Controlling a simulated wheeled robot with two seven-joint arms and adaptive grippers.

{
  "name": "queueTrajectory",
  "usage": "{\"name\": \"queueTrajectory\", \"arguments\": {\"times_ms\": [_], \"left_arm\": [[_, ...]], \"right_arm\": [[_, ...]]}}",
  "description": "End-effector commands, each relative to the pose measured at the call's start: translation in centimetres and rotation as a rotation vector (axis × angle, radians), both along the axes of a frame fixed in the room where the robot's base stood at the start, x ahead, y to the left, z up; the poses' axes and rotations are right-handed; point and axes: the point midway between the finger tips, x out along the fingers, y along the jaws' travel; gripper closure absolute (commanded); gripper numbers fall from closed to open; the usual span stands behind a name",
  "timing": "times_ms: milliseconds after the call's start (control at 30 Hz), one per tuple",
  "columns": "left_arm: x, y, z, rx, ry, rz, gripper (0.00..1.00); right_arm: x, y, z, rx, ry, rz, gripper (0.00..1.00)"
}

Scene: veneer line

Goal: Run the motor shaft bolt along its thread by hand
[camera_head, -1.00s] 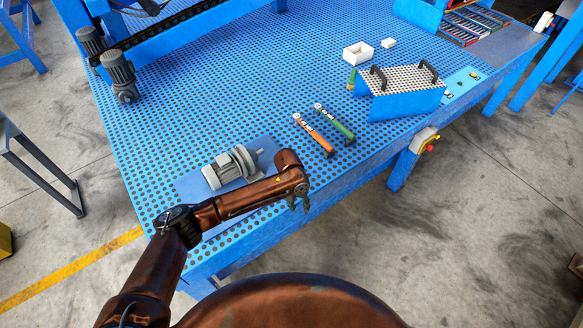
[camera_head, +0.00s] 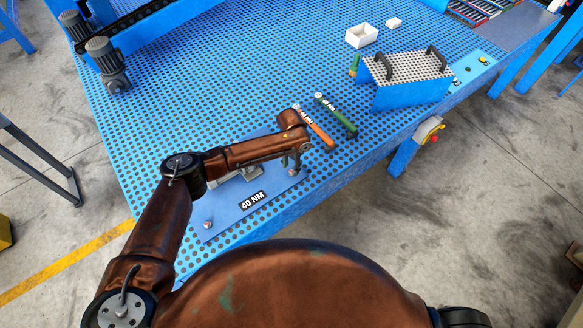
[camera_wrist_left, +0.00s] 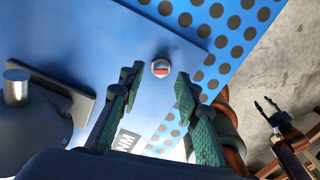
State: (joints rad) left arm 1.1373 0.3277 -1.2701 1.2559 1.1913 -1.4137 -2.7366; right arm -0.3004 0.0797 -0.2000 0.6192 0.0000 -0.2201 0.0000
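A bolt head with a red mark (camera_wrist_left: 161,68) stands on the blue plate (camera_wrist_left: 100,30) in the left wrist view, just beyond my left fingertips and apart from them. My left gripper (camera_wrist_left: 158,82) is open and empty, one finger on each side of the line to the bolt. In the head view, the left gripper (camera_head: 293,166) is over the plate's right end. The motor (camera_head: 238,176) is mostly hidden behind my left arm; its shaft (camera_wrist_left: 16,88) shows at the left of the wrist view. My right gripper (camera_wrist_left: 263,101) is open and empty, over the floor.
The plate carries a "40 NM" label (camera_head: 252,200) and another bolt (camera_head: 208,224) at its near left corner. An orange-handled tool (camera_head: 314,128) and a green-handled tool (camera_head: 336,115) lie just beyond my gripper. A white box (camera_head: 361,35) and blue stand (camera_head: 408,92) are farther back.

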Motion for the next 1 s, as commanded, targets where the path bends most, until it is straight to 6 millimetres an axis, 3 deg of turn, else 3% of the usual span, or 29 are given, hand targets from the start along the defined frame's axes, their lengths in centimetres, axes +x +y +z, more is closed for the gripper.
{"name": "queueTrajectory", "arguments": {"times_ms": [200,500,933,1000], "left_arm": [[-0.1,-0.2,-1.9,-0.001,0.001,0.000,0.69],[0.0,-0.3,-2.1,-0.001,-0.001,-0.003,0.70],[0.0,-0.2,-2.1,-0.001,-0.001,-0.003,1.00],[0.0,-0.2,-2.1,-0.001,-0.001,-0.002,1.00]], "right_arm": [[0.2,0.0,0.3,0.000,-0.002,0.000,0.67],[-0.1,0.0,0.3,0.000,0.001,-0.001,0.67],[0.2,0.0,0.3,0.000,-0.002,0.000,0.67],[0.2,0.0,0.3,0.000,-0.002,0.000,0.67]]}}
